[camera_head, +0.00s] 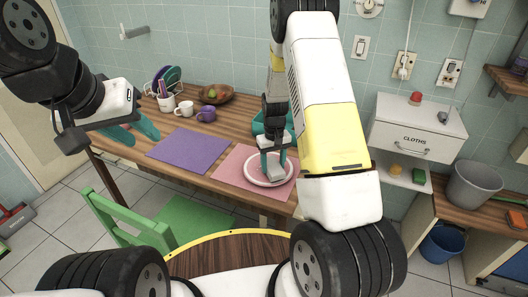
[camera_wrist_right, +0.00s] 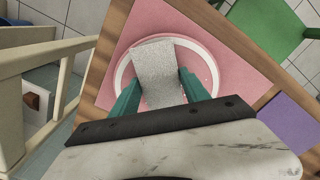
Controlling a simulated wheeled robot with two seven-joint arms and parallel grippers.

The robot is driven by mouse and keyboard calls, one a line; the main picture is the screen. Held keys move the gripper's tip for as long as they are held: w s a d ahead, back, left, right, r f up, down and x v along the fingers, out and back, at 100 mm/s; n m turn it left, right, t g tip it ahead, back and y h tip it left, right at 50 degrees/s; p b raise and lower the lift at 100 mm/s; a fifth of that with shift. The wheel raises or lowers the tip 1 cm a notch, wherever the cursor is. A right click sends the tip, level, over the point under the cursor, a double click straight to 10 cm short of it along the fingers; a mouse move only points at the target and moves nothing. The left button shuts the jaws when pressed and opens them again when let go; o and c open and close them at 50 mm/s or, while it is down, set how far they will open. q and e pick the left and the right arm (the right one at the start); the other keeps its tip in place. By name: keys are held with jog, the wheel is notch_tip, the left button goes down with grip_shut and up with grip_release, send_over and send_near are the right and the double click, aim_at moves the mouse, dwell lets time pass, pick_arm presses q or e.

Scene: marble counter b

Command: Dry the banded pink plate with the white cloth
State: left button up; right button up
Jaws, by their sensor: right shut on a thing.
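The banded pink plate (camera_head: 287,177) lies on a pink mat on the wooden table; its pale band and pink rim also show in the right wrist view (camera_wrist_right: 205,70). My right gripper (camera_head: 273,160) points down over the plate and is shut on the white cloth (camera_wrist_right: 158,72). The cloth hangs between the teal fingers and covers the middle of the plate; whether it presses on the plate is hard to tell. My left gripper (camera_head: 133,132) is empty, with its fingers apart, above the table's left end.
A pink mat (camera_head: 229,171) and a purple mat (camera_head: 188,150) lie side by side. Mugs (camera_head: 205,114), a dish rack with plates (camera_head: 165,82) and a wooden bowl (camera_head: 216,96) stand behind. A green chair (camera_head: 190,220) is at the front. A drawer labelled CLOTHS (camera_head: 412,140) is right.

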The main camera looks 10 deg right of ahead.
aim_at(272, 165)
jog(key=shift+w+a+r, duration=0.15)
jog(key=shift+r, duration=3.3)
